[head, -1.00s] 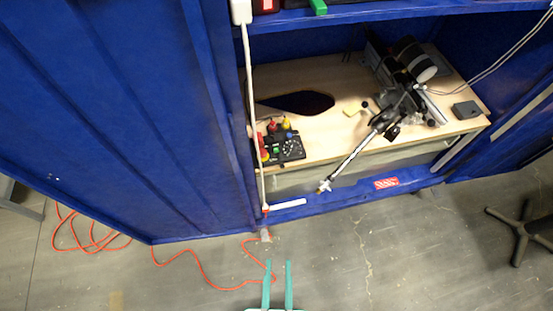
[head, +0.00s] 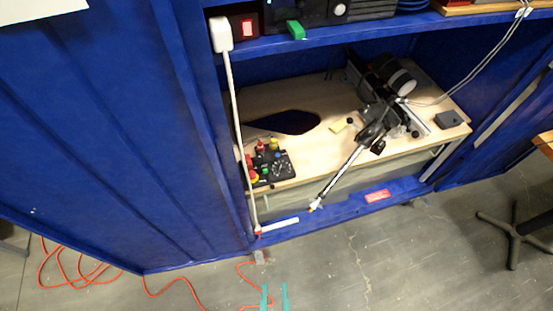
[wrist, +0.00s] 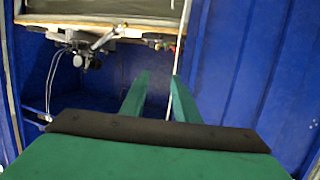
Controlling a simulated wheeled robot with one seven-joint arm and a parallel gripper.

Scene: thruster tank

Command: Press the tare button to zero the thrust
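A black control box (head: 281,167) with red, yellow and green buttons sits at the left front of the wooden shelf board. A dark unit with a small red display (head: 242,27) stands at the left of the upper shelf. I cannot tell which button is the tare button. My gripper (head: 274,290) shows at the bottom edge of the head view, below and apart from the shelves. In the wrist view its two green fingers (wrist: 157,85) are apart with nothing between them.
A blue cabinet frames the shelves, with a tall blue panel (head: 90,130) at left. A black thruster-like rig (head: 375,115) with a long rod sticks out over the front edge. A white cable hangs from a power strip (head: 221,34). An orange cord (head: 172,288) lies on the floor.

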